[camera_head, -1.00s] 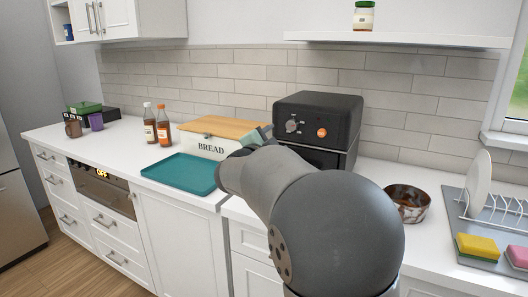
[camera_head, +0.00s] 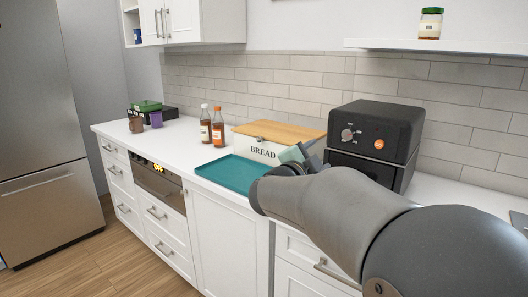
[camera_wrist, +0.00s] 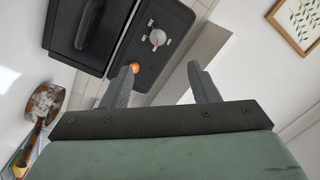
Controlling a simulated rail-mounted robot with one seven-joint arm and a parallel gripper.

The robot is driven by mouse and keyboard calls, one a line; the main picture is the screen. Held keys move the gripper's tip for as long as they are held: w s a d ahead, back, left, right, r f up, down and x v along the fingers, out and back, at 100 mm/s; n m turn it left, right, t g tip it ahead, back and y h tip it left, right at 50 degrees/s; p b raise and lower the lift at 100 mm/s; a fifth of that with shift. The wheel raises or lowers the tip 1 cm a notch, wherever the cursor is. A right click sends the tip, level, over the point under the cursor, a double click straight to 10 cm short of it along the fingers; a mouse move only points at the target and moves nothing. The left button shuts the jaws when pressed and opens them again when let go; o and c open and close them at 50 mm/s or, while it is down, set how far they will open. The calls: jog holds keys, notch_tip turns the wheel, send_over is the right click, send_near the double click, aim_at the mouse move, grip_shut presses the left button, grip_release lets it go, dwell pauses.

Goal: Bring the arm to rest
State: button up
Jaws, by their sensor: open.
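My gripper (camera_wrist: 163,85) shows in the wrist view with its two fingers spread apart and nothing between them. In the head view my gripper (camera_head: 300,152) is partly hidden behind my own arm, in front of the bread box and to the left of the black air fryer. The air fryer (camera_head: 385,118) has a dial and an orange badge, and it also shows close by in the wrist view (camera_wrist: 130,45). My arm reaches in from the lower right of the head view, over the counter's front edge.
A teal tray (camera_head: 229,173) lies on the counter before the bread box (camera_head: 262,149). Two bottles (camera_head: 212,128) stand behind the tray. Mugs (camera_head: 155,119) stand farther left. A bowl (camera_wrist: 45,101) with brown marks shows in the wrist view.

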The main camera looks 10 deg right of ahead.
jog(key=s+a+f+n+g+y+p, duration=0.2)
jog(key=s+a+f+n+y+p, duration=0.45)
jog(key=a+n+y, duration=0.65)
jog(key=s+d+f+n+g, duration=0.1)
jog(key=s+f+n+g, duration=0.1)
jog(key=s, duration=0.7)
jog(key=s+d+f+n+g+p, duration=0.1)
jog(key=s+d+f+n+g, duration=0.1)
jog(key=s+f+g, duration=0.3)
jog(key=s+d+f+n+g+p, duration=0.1)
jog(key=s+f+n+g, duration=0.2)
jog(key=s, duration=0.9)
jog(key=shift+s+d+f+g, duration=0.3)
jog(key=shift+s+f+g, duration=0.15)
jog(key=shift+f, duration=0.25)
jog(key=shift+w, duration=0.1)
